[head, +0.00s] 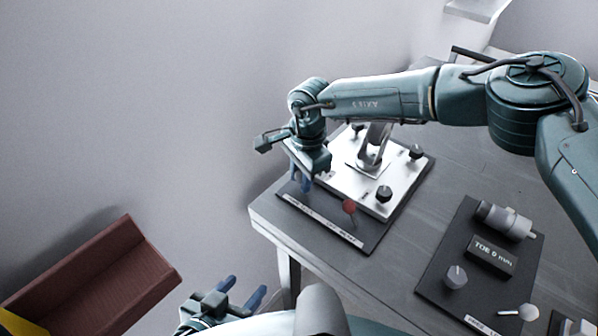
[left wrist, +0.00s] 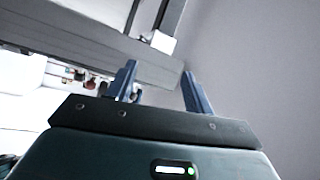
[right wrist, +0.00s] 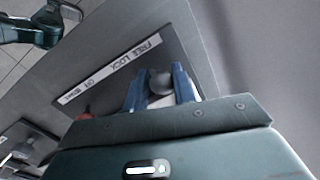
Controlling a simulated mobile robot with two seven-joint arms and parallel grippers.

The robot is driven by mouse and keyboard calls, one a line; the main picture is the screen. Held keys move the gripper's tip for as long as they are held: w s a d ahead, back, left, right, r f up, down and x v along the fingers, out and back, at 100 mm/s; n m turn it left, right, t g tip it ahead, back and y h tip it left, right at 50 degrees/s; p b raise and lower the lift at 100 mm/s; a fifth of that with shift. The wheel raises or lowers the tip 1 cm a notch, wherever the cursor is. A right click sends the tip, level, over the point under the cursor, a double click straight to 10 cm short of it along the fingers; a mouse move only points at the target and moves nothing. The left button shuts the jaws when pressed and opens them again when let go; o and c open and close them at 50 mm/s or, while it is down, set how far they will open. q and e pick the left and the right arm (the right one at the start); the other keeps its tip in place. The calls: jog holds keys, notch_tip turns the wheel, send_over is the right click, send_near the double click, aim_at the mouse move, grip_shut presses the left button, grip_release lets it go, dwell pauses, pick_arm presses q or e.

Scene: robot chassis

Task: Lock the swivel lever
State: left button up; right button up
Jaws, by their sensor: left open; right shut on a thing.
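A dark board (head: 317,222) with a silver plate (head: 345,181) lies at the table's near left corner. A label strip on it reads FREE LOCK at one end (right wrist: 138,50). My right gripper (head: 302,184) reaches down at the board's left end, beside the plate. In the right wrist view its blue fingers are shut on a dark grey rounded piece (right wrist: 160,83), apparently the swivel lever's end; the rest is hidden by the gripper. A red ball (head: 349,206) stands over the board's front edge. My left gripper (head: 240,291) is open and empty, off the table's front edge.
A second dark board (head: 440,279) with a grey cylinder, a knob and a TOE 5 mm block lies to the right. Black knobs (head: 384,194) and a silver bracket (head: 370,160) rise from the plate. A reddish-brown bin (head: 100,277) stands lower left.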

jog(key=shift+s+d+t+y+b, duration=0.2)
jog(key=shift+d+t+y+b, duration=0.15)
jog(key=shift+y, duration=0.25)
jog(key=shift+s+d+f+t+y+b, duration=0.1)
jog(key=shift+s+d+t+y+b, duration=0.1)
jog(key=shift+t+y+b, duration=0.6)
jog(key=shift+d+b, duration=0.1)
jog(key=shift+b, duration=0.5)
jog(key=shift+s+d+t+y+b, duration=0.2)
jog(key=shift+y+b, duration=0.3)
jog(key=shift+b, duration=0.55)
pick_arm(q)
jog(key=shift+s+a+t, duration=0.4)
jog(key=shift+a+t, duration=0.4)
jog(key=shift+t, duration=0.1)
pick_arm(e)
jog(key=shift+r, duration=0.3)
jog(key=o, duration=1)
pick_arm(q)
jog(key=shift+w, duration=0.1)
pick_arm(e)
jog(key=v, duration=1.3)
jog(key=shift+s+d+f, duration=0.1)
jog(key=shift+s+d, duration=0.05)
jog(key=shift+d, duration=0.1)
